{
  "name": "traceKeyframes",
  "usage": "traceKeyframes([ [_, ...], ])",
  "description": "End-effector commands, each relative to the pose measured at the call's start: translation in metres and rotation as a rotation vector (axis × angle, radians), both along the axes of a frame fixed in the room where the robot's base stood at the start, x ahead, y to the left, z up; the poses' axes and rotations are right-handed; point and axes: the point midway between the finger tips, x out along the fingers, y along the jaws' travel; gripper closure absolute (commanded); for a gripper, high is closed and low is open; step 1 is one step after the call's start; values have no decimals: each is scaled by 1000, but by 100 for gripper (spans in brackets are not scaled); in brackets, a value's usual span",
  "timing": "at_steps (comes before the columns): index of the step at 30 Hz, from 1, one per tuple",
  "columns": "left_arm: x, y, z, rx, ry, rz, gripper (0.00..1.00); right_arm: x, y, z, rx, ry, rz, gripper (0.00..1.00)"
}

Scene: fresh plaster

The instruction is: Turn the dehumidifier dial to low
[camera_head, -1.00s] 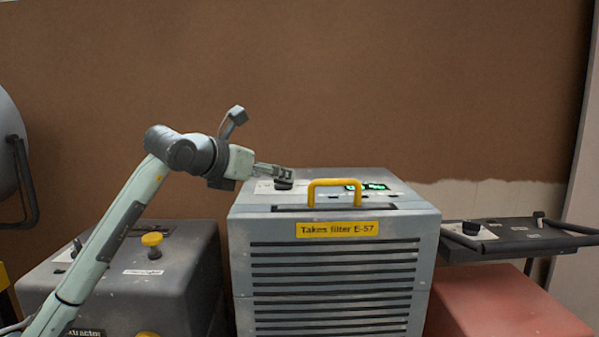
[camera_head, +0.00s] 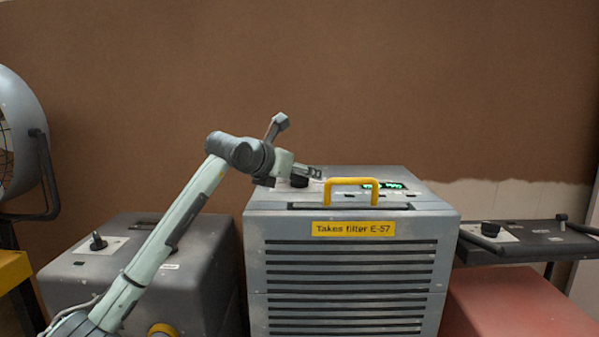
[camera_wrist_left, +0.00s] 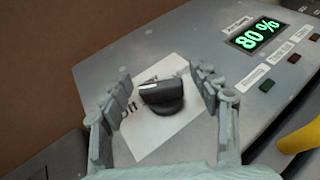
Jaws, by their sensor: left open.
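The dehumidifier (camera_head: 350,280) is a grey slatted box with a yellow handle (camera_head: 352,182) and a label reading "Takes filter E-57". Its black dial (camera_head: 299,181) sits on a white plate at the top left; the dial also shows in the left wrist view (camera_wrist_left: 163,95). Part of the lettering on the plate is hidden, so I cannot read the dial's setting. My left gripper (camera_head: 314,172) is open at the dial, and in the wrist view its fingers (camera_wrist_left: 163,88) stand on both sides of the dial with gaps. The green display (camera_wrist_left: 258,33) reads 80 %. My right gripper is not in view.
A grey machine with its own black knob (camera_head: 97,242) stands on the left, behind my left arm. A fan (camera_head: 20,135) is at the far left. On the right, a dark panel with another knob (camera_head: 490,229) sits above a red box (camera_head: 515,305).

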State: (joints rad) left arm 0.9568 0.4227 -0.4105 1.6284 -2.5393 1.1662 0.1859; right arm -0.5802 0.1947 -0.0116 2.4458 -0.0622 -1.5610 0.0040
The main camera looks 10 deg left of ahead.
Motion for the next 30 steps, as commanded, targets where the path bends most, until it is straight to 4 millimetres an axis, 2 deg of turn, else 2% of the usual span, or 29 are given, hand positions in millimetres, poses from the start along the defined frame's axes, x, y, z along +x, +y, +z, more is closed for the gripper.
traceKeyframes([
  [2,0,0,0,0,0,0,42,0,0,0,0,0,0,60],
  [13,0,0,0,-1,1,0,88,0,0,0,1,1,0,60],
  [23,0,2,0,0,3,-44,89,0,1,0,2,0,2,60],
  [30,0,3,1,-2,5,-188,89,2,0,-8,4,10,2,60],
])
